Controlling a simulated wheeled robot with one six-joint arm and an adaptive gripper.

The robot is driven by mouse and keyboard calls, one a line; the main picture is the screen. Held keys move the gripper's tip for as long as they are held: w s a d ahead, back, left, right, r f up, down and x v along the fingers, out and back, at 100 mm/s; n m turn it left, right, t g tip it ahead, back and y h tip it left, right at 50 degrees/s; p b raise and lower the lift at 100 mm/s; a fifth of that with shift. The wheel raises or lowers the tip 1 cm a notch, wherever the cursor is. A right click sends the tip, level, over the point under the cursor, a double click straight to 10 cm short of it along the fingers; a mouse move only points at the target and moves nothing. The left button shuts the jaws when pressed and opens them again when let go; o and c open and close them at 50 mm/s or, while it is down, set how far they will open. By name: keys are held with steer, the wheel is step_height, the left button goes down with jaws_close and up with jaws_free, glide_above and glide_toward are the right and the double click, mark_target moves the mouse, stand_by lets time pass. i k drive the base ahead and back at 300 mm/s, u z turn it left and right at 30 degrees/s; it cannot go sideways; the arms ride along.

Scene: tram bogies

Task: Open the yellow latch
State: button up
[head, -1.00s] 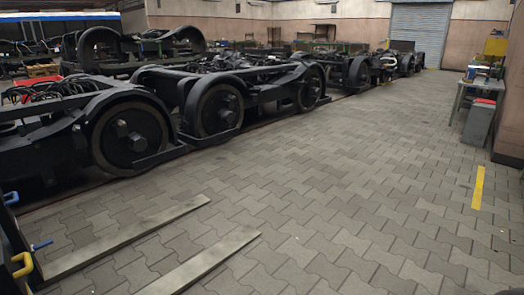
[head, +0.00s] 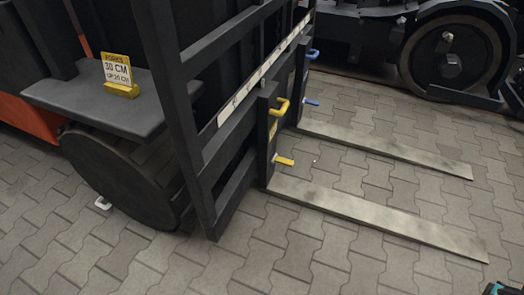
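A forklift's black carriage holds two flat grey forks. The near fork (head: 375,218) carries a yellow loop handle (head: 282,107) at the top of its upright shank. A small yellow lever (head: 285,161) sticks out to the right lower on the same shank. The far fork (head: 395,152) has a blue handle (head: 313,54) and a small blue lever (head: 312,102) in matching places. I cannot tell from this view whether the yellow lever is locked. My gripper is not in view; only a small teal and black piece shows at the bottom right corner.
A yellow and white sign (head: 118,75) reading "FORKS 30 CM" stands on a grey ledge (head: 100,98) above a dark wheel (head: 115,175). A black mast frame (head: 180,110) rises beside the carriage. A bogie wheel (head: 450,57) stands behind. The paving in front is open.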

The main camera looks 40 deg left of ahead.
mark_target(282, 160)
steer(key=u, duration=1.05)
steer(key=i, duration=1.05)
steer(key=u, duration=1.15)
steer(key=k, duration=0.65)
steer(key=u, duration=0.85)
steer(key=i, duration=1)
steer(key=z, duration=0.7)
